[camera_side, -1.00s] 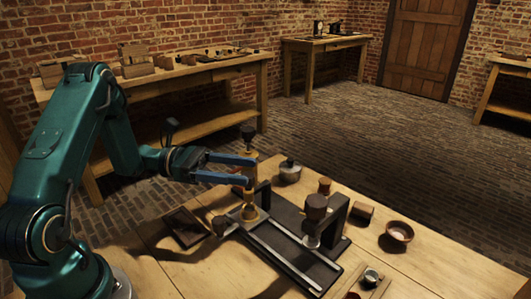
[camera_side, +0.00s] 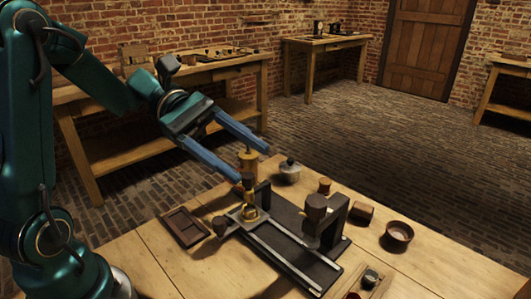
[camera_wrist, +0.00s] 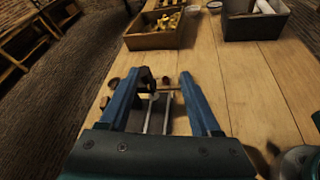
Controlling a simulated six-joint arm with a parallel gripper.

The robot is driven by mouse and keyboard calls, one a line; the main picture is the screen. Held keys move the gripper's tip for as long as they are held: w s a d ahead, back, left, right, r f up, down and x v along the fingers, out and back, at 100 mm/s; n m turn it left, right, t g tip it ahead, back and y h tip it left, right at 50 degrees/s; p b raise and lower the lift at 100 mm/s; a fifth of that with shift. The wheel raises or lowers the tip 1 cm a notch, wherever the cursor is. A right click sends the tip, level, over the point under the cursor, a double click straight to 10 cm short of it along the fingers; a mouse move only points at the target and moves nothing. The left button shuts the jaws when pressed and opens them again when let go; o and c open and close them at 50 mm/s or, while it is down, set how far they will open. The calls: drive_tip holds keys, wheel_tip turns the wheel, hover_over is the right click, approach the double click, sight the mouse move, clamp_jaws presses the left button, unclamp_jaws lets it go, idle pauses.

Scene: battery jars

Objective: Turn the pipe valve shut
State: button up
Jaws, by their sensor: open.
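A brass fitting with a dark upright handle (camera_side: 248,183) stands at the near left end of a black base plate (camera_side: 290,216); it looks like the pipe valve, but I cannot be sure. A brass cylinder (camera_side: 248,160) shows just behind the fingertips. My gripper (camera_side: 250,163) is open, with its two blue fingers spread wide and slanting down above the fitting. No contact is clear. In the wrist view my gripper (camera_wrist: 161,74) has the plate's pale rails (camera_wrist: 157,115) between its fingers.
A black bracket with a brown knob (camera_side: 316,207) stands on the plate's right. A lidded pot (camera_side: 289,170), wooden bowl (camera_side: 399,231), wooden block (camera_side: 361,212) and shallow tray (camera_side: 186,226) lie around it. A wooden crate (camera_wrist: 150,40) and a dark bin (camera_wrist: 252,28) show in the wrist view.

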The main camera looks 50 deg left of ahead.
drive_tip(key=s+d+f+m+g+y, duration=0.2)
drive_tip(key=s+m+g+y, duration=0.1)
drive_tip(key=s+m+y, duration=0.45)
drive_tip(key=s+a+r+m+t+y, duration=0.1)
drive_tip(key=a+m+t+y, duration=0.3)
drive_tip(key=m, duration=0.4)
drive_tip(key=shift+s+a+r+m+t+y, duration=0.15)
drive_tip(key=shift+s+a+m+t+y, duration=0.25)
drive_tip(key=shift+s+a+y, duration=0.4)
drive_tip(key=shift+s+d, duration=0.1)
drive_tip(key=shift+d, duration=0.05)
